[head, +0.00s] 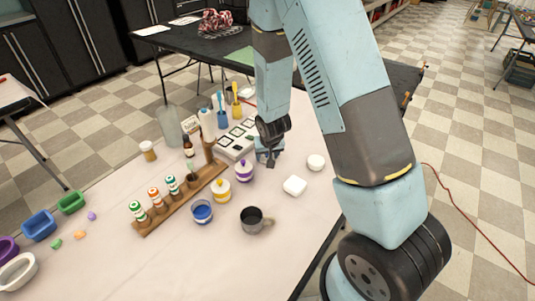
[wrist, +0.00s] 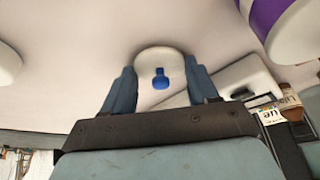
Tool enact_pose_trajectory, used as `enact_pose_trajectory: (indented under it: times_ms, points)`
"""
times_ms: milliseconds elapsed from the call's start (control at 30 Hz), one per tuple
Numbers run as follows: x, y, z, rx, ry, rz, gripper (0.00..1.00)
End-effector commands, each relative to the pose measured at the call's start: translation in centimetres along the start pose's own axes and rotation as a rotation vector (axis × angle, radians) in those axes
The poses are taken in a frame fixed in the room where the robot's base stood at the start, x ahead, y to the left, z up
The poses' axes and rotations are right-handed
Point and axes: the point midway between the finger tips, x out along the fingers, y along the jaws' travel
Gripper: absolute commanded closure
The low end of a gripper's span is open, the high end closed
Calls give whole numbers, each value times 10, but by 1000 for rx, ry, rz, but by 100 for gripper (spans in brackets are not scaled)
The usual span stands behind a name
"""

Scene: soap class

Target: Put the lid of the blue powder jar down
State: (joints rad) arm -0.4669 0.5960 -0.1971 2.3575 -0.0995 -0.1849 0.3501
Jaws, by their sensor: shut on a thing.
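The blue powder jar (head: 202,211) stands open on the table, with blue powder showing inside. Its lid, white with a blue knob (wrist: 160,78), shows in the wrist view between the fingers of my gripper (wrist: 163,90). The gripper is shut on the lid. In the head view my gripper (head: 268,157) is low over the table, right of the purple-marked jar (head: 244,170); the lid is mostly hidden there. I cannot tell whether the lid touches the table.
A yellow-marked jar (head: 222,191) stands beside the blue one.

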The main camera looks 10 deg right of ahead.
Motion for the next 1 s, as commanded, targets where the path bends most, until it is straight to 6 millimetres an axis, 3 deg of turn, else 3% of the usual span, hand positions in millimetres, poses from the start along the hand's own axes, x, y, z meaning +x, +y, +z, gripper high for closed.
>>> enact_pose_trajectory:
  times_ms: [667, 700, 933, 1000]
  points:
    - [11, 0, 6, -2, -5, 1, 69]
    - [12, 0, 7, -2, -6, 1, 39]
    - [12, 0, 8, -2, -9, 2, 17]
    - [12, 1, 8, -2, -10, 3, 16]
